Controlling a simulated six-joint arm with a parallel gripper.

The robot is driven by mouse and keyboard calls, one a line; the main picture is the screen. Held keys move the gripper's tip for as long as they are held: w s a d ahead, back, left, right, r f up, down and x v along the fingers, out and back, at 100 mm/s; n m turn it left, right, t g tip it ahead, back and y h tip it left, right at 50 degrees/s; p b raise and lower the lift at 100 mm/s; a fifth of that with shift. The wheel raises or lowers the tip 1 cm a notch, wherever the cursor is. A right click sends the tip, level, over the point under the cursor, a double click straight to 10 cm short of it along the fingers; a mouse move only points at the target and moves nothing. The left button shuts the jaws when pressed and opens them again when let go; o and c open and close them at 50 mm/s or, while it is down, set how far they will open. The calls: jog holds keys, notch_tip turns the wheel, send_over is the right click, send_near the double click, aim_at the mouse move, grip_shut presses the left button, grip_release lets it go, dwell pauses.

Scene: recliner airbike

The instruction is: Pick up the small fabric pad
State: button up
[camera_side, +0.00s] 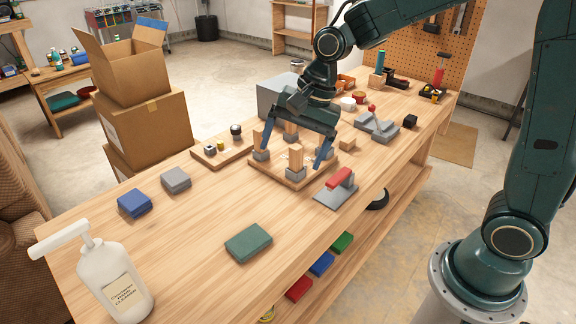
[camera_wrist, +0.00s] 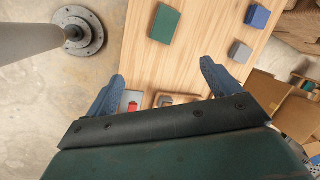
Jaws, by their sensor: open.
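Three pads lie flat and apart on the wooden table. The grey pad (camera_side: 176,180) looks smallest; it also shows in the wrist view (camera_wrist: 240,51). The blue pad (camera_side: 134,203) is left of it, and in the wrist view (camera_wrist: 258,16) it is near the top right. The larger dark green pad (camera_side: 248,243) is nearer the front edge and shows in the wrist view (camera_wrist: 165,24). I cannot tell which one the task names. My gripper (camera_side: 294,150) is open and empty, above the block fixture, apart from all the pads. Its fingers (camera_wrist: 162,75) are spread wide.
A wooden fixture with upright blocks (camera_side: 290,182) is under my gripper. Table between the pads is clear.

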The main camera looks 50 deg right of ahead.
jog(key=w+a+f+m+g+y, duration=0.1)
jog(key=w+a+f+m, duration=0.1)
jog(key=f, duration=0.4)
jog(key=w+a+f+m+g, duration=0.1)
jog(key=w+a+f+m, duration=0.1)
jog(key=w+f+m, duration=0.3)
jog(key=shift+a+f+y, duration=0.3)
jog(key=shift+f+y, duration=0.1)
jog(key=shift+f, duration=0.3)
send_over(241, 245)
jog(key=d, duration=0.3)
jog(key=shift+s+a+f, duration=0.1)
jog(key=shift+a+f, duration=0.05)
jog(key=shift+f, duration=1.85)
jog(key=shift+s+a+f, duration=0.1)
jog(key=shift+f, duration=1.9)
jog(key=shift+f, duration=0.1)
jog(key=shift+x, duration=2.45)
jog(key=shift+f, duration=0.1)
jog(key=shift+c, duration=0.4)
jog(key=c, duration=1)
